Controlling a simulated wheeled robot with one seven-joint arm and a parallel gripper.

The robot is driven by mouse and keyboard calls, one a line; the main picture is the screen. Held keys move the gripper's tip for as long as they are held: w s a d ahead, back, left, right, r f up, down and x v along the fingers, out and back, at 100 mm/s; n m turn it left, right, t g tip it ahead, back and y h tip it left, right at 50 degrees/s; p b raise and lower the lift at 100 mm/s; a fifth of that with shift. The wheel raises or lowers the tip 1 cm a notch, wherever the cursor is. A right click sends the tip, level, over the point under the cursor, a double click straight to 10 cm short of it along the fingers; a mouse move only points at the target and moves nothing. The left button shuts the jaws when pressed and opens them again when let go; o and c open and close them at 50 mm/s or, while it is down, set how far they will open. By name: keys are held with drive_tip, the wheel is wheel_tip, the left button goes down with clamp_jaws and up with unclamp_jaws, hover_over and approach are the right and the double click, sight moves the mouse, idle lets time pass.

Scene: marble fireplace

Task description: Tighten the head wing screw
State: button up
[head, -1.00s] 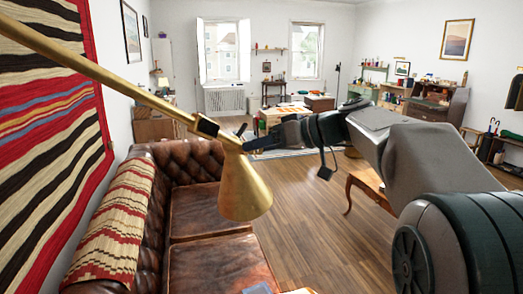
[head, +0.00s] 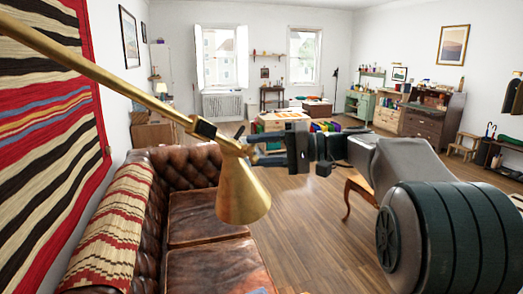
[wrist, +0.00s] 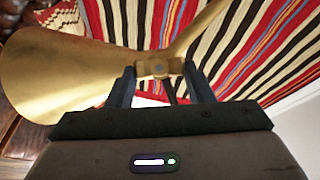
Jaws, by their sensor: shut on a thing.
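A brass lamp head (head: 243,193), a cone with its mouth down, hangs from a long brass lamp arm (head: 85,70) in the head view. In the wrist view the lamp head (wrist: 55,72) lies to the left. The head wing screw (wrist: 159,68) is a small brass piece at the joint between lamp head and arm, midway between my fingertips. My gripper (head: 262,153) reaches this joint from the right and is shut on the screw. It also shows in the wrist view (wrist: 159,76). The fingers partly hide the screw, and its wings are not clear.
A brown leather sofa (head: 195,215) stands below the lamp. A striped rug (head: 45,120) hangs on the left wall. A wooden side table (head: 360,185) stands under my arm. Wooden floor (head: 310,240) is open in the middle.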

drive_tip(key=shift+f+m+y, duration=0.2)
drive_tip(key=shift+m+y, duration=0.4)
drive_tip(key=shift+m, duration=0.8)
drive_tip(key=o, duration=1)
drive_tip(key=shift+d, duration=0.1)
drive_tip(key=s+d+b, duration=0.1)
drive_tip(key=d+b, duration=0.1)
drive_tip(key=d, duration=1.1)
drive_tip(key=shift+s+d, duration=0.25)
drive_tip(key=shift+d, duration=0.05)
drive_tip(key=shift+a+f, duration=0.1)
drive_tip(key=shift+f, duration=0.05)
